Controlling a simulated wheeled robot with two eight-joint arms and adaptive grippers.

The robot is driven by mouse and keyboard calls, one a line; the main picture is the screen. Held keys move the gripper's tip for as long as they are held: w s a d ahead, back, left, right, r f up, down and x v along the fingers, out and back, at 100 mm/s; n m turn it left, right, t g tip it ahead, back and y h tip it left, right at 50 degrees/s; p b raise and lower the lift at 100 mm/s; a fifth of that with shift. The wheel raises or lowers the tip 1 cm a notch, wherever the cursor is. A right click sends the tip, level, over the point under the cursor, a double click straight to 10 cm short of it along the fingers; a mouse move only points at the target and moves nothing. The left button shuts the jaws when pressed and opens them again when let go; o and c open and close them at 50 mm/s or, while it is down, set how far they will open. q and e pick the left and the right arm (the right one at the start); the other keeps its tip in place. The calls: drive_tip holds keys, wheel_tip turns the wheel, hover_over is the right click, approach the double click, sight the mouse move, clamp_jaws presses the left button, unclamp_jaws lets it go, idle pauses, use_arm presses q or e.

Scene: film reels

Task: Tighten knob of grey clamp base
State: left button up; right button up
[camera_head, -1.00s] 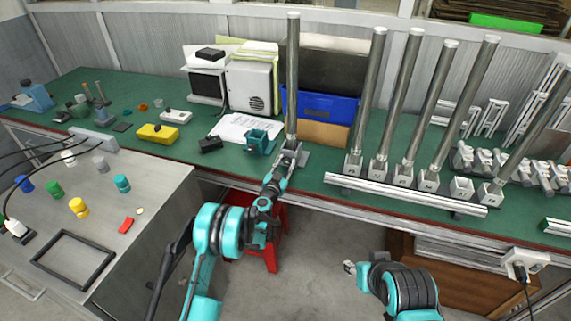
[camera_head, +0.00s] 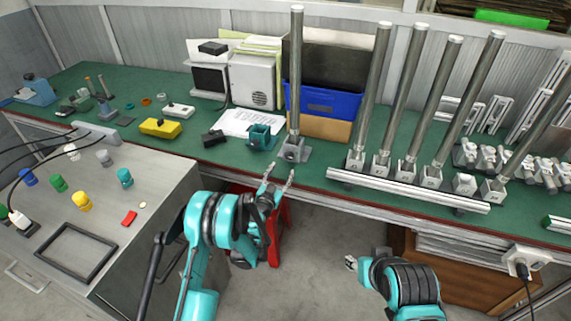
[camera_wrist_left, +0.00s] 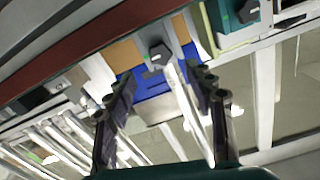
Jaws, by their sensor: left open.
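The grey clamp base (camera_head: 293,151) stands near the front edge of the green bench, holding a tall upright metal pole (camera_head: 296,75). In the left wrist view a dark knob (camera_wrist_left: 158,53) shows on the grey clamp base (camera_wrist_left: 177,36), between and beyond my fingers. I cannot tell how tight the knob is. My left gripper (camera_head: 281,171) is open and empty, just in front of and below the base, apart from it. Its two fingers also frame the left wrist view (camera_wrist_left: 163,80). My right gripper (camera_head: 351,263) hangs low in front of the bench, too small to read.
A teal clamp part (camera_head: 260,138) and a small black block (camera_head: 213,138) lie left of the base. Several poles in grey bases stand right, behind a metal rail (camera_head: 405,191). A blue bin (camera_head: 333,104) is behind. A red stool (camera_head: 284,225) stands below the bench.

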use_arm(q)
drive_tip(key=shift+v, duration=1.8)
